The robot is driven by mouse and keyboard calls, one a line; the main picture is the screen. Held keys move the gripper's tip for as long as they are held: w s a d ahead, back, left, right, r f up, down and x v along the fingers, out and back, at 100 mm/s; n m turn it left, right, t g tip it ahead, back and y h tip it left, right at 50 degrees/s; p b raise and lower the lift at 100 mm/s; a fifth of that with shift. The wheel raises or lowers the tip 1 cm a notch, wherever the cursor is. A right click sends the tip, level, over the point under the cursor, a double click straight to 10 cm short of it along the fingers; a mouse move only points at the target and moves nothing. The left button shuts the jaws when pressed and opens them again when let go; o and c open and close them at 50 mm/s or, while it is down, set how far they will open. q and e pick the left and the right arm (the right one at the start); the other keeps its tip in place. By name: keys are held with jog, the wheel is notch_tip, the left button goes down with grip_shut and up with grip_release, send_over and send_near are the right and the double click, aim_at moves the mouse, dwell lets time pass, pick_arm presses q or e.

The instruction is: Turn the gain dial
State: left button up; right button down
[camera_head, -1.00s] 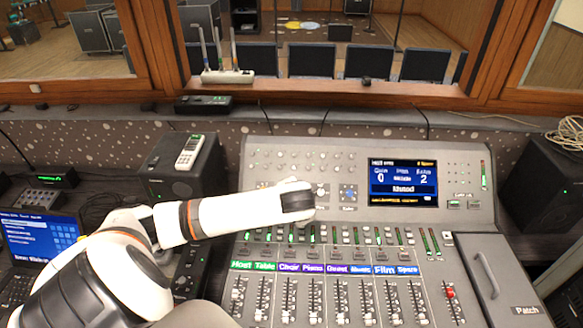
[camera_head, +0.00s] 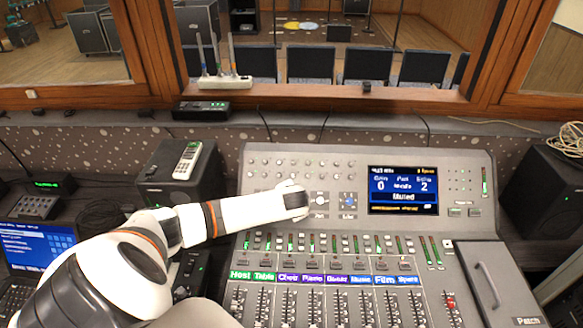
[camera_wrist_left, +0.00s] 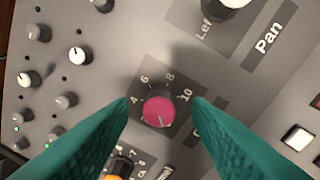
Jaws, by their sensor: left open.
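The likely gain dial (camera_wrist_left: 158,110) is a round pink-red knob with a white pointer line, on a dark plate marked 4, 6, 8 and 10. Its label is mostly hidden behind a finger. My left gripper (camera_wrist_left: 161,102) is open, with one teal fingertip on each side of the dial. I cannot tell whether the fingers touch it. In the head view my left wrist covers this part of the mixing console (camera_head: 455,160), hiding the gripper and dial. The console's screen (camera_head: 403,190) shows Gain 0, Echo 2 and "Muted". My right gripper is not in view.
A large knob (camera_wrist_left: 225,5) beside the Pan label and an orange-topped knob (camera_wrist_left: 120,168) are near the dial. Faders fill the console's front. A black speaker (camera_head: 170,165) with a handset on it and a laptop (camera_head: 35,245) stand on the left.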

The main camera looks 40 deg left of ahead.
pick_arm(q)
jog(key=shift+w+a+f, duration=0.1)
jog(key=shift+w+f, duration=0.05)
jog(key=shift+f, duration=0.05)
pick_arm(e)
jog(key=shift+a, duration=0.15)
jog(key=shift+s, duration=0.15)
pick_arm(q)
grip_shut()
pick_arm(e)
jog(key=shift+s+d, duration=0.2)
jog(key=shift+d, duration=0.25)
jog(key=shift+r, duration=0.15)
